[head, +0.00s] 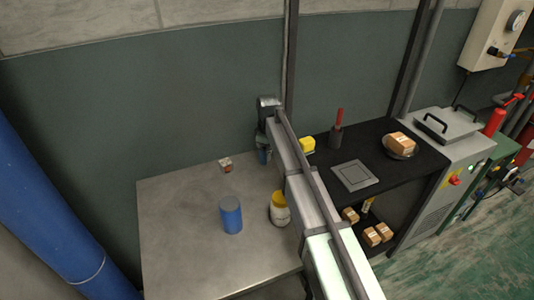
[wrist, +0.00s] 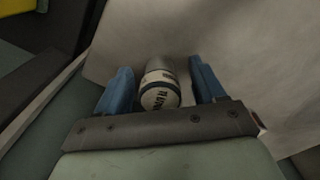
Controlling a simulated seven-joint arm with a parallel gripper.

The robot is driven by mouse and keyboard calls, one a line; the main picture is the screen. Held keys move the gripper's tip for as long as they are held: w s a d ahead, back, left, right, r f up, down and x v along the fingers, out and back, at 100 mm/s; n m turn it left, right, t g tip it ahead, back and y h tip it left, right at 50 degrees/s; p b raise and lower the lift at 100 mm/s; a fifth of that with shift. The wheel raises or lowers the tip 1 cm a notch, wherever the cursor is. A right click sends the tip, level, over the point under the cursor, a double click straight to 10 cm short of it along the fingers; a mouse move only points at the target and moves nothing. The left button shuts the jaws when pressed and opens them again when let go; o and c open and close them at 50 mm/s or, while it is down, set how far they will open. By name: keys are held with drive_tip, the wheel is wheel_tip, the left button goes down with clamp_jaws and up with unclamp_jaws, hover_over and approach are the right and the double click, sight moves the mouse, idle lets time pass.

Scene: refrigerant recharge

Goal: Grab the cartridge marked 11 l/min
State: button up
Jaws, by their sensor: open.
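In the wrist view a white and grey cartridge (wrist: 158,92) with a dark band stands or lies between the two blue fingers. Dark lettering shows on its end, but I cannot read it surely. My gripper (wrist: 160,72) is open, with one finger on each side of the cartridge and a visible gap to the right finger. In the head view my gripper (head: 264,156) is low over the back right of the grey table (head: 175,225). There my arm and gripper hide the cartridge.
A blue can (head: 231,216), a white tub with yellow top (head: 279,211) and a small red and white box (head: 225,165) stand on the table. A black shelf (head: 385,185) at the right holds a yellow item (head: 307,145) and a carton (head: 400,142). The table's left side is clear.

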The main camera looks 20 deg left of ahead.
drive_tip(key=shift+c, duration=0.2)
drive_tip(key=c, duration=1.1)
drive_tip(key=shift+c, duration=0.2)
drive_tip(key=shift+r, duration=0.15)
